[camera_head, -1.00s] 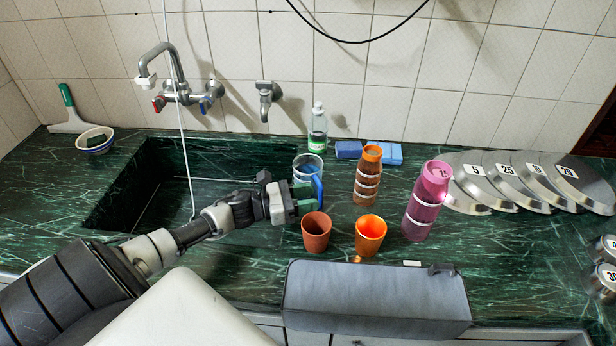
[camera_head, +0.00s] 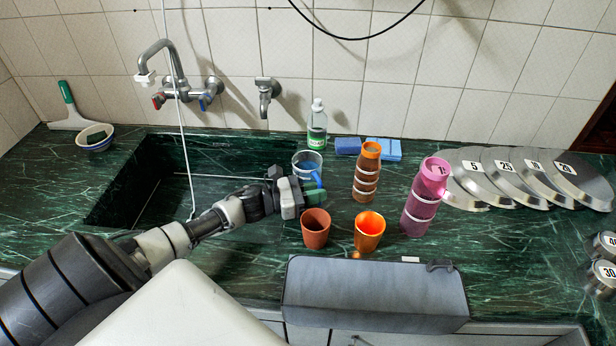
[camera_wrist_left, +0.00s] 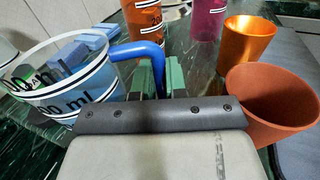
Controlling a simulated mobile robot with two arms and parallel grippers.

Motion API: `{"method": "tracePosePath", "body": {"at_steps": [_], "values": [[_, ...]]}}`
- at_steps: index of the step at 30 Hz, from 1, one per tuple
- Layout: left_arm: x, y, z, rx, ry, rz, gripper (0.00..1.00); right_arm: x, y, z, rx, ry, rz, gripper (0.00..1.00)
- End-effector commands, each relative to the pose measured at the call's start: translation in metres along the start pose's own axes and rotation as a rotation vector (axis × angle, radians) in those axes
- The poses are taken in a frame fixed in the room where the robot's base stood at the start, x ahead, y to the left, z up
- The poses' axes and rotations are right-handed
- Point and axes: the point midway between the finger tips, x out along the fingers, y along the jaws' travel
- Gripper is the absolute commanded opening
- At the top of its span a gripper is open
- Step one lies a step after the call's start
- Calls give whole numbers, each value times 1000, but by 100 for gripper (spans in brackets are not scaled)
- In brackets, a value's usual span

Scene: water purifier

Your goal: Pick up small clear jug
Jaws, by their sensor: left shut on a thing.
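The small clear jug (camera_head: 307,164), with black markings and a blue handle, stands upright on the green counter near the sink's right edge. In the left wrist view the jug (camera_wrist_left: 62,84) is at the left, and its blue handle (camera_wrist_left: 138,50) curves down between the green fingers. My left gripper (camera_head: 316,195) is shut on the jug's handle; its fingers also show in the left wrist view (camera_wrist_left: 160,77). The gripper hides the handle's lower part. I cannot tell whether the jug's base touches the counter. My right gripper is not in view.
A terracotta cup (camera_head: 315,230) stands close in front of the gripper, with an orange cup (camera_head: 369,233) to its right. Behind the jug are a bottle (camera_head: 317,128) and blue sponges (camera_head: 382,149). Orange stacked cups (camera_head: 367,175) stand to the right. The sink (camera_head: 110,185) opens at left.

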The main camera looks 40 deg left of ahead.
Motion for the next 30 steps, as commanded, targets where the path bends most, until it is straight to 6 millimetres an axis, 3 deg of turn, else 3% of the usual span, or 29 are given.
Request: {"method": "tracePosePath", "body": {"at_steps": [8, 21, 30], "values": [[0, 1, 10, 5, -2, 0, 0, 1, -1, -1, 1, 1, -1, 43], [0, 0, 88, 6, -1, -2, 0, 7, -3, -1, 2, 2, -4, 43], [0, 0, 102, 2, -2, 0, 0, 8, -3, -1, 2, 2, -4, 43]]}}
